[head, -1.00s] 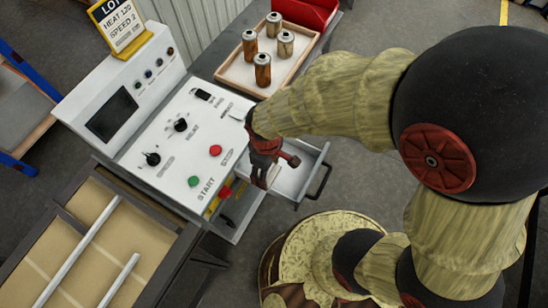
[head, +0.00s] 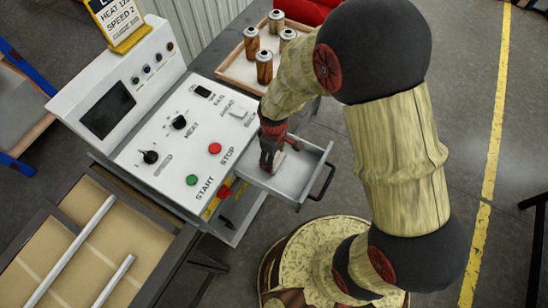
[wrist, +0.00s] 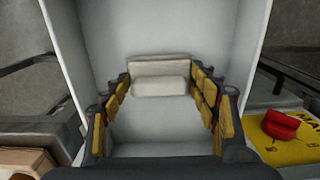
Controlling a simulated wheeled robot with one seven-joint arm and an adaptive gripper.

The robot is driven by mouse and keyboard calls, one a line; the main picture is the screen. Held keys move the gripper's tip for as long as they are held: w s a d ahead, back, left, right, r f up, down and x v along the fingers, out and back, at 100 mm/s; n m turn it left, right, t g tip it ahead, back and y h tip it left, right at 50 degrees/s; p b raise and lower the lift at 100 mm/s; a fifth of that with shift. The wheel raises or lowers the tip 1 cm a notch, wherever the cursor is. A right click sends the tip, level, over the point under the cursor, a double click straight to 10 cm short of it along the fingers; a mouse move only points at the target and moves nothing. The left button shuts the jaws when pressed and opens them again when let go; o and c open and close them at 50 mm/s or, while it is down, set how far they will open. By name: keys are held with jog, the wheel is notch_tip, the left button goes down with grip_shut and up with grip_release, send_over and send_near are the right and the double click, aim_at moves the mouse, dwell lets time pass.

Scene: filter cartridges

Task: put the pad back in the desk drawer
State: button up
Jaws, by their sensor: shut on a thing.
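The desk drawer (head: 310,170) is pulled open under the control desk, with a dark handle on its front. My gripper (head: 269,157) points down over the drawer. In the wrist view my gripper (wrist: 165,98) has its yellow-padded fingers on either side of the pale pad (wrist: 160,77) and is shut on it. White drawer walls (wrist: 247,60) rise on both sides of the fingers. The pad is mostly hidden in the head view. I cannot tell whether it touches the drawer floor.
The control desk (head: 170,150) has knobs and green and red buttons left of the drawer. A tray (head: 236,68) with several cartridges stands behind. A red switch on a yellow plate (wrist: 285,145) is beside the drawer. A bin with rails (head: 40,250) is at the lower left.

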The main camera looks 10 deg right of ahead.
jog(key=shift+f, duration=0.15)
jog(key=o, duration=1)
jog(key=shift+o, duration=0.5)
jog(key=s+d+r+m+t+p, duration=0.1)
jog(key=d+r+m+p, duration=0.15)
jog(key=r, duration=1.15)
jog(key=s+d+r+m+t+p, duration=0.15)
jog(key=d+r, duration=0.25)
jog(key=r, duration=0.9)
jog(key=s+d+r+m+t, duration=0.1)
jog(key=s+d+r+m, duration=0.1)
jog(key=s+r, duration=0.3)
jog(key=s+d+r+m+t+b, duration=0.1)
jog(key=s+d+r+m+t, duration=0.1)
jog(key=s+d+r+m, duration=0.1)
notch_tip(320, 180, up, 3)
jog(key=shift+s+d+f+m, duration=0.15)
jog(key=shift+s+d+m, duration=0.15)
jog(key=shift+s+m, duration=0.5)
